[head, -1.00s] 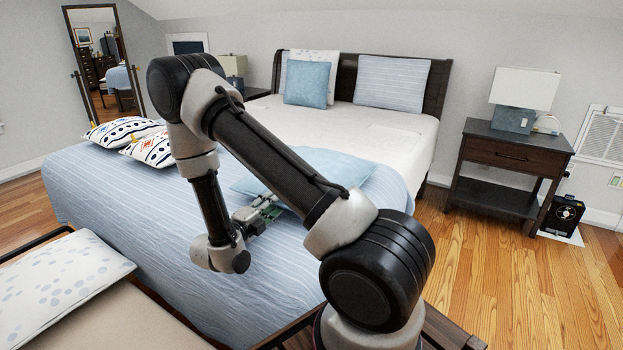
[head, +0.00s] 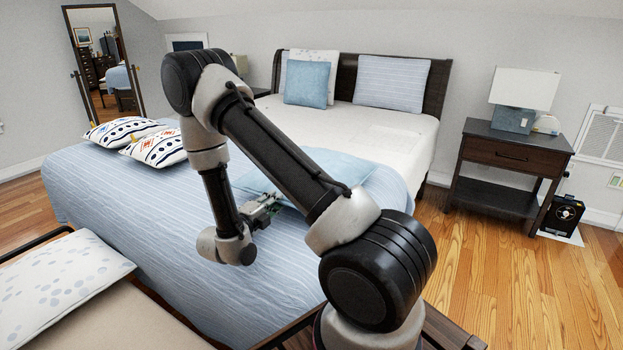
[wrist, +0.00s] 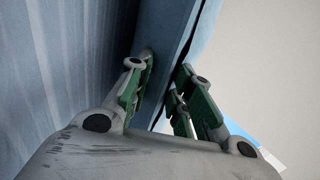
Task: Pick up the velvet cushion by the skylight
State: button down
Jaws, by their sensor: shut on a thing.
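A light blue cushion (head: 345,167) lies flat on the bed's blue striped cover, partly hidden behind my arm in the head view. My gripper (head: 272,203) is at the cushion's near edge, low over the bed. In the wrist view my gripper (wrist: 168,76) has its green-padded fingers on either side of a blue fabric edge, which is the cushion (wrist: 196,32). The fingers are shut on it. The cushion's far side is mostly hidden, and I cannot tell whether it is clear of the cover.
The bed (head: 130,230) fills the middle. Patterned pillows (head: 155,148) lie at its left, and more pillows (head: 392,83) stand at the headboard. A bench with a spotted pillow (head: 55,275) is at front left.

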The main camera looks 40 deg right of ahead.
jog(key=w+d+r+g+y, duration=0.1)
jog(key=d+r+y, duration=0.2)
jog(key=r, duration=1.3)
jog(key=shift+w+d+r+g+y, duration=0.2)
jog(key=shift+r+g+y, duration=0.1)
jog(key=shift+y, duration=0.4)
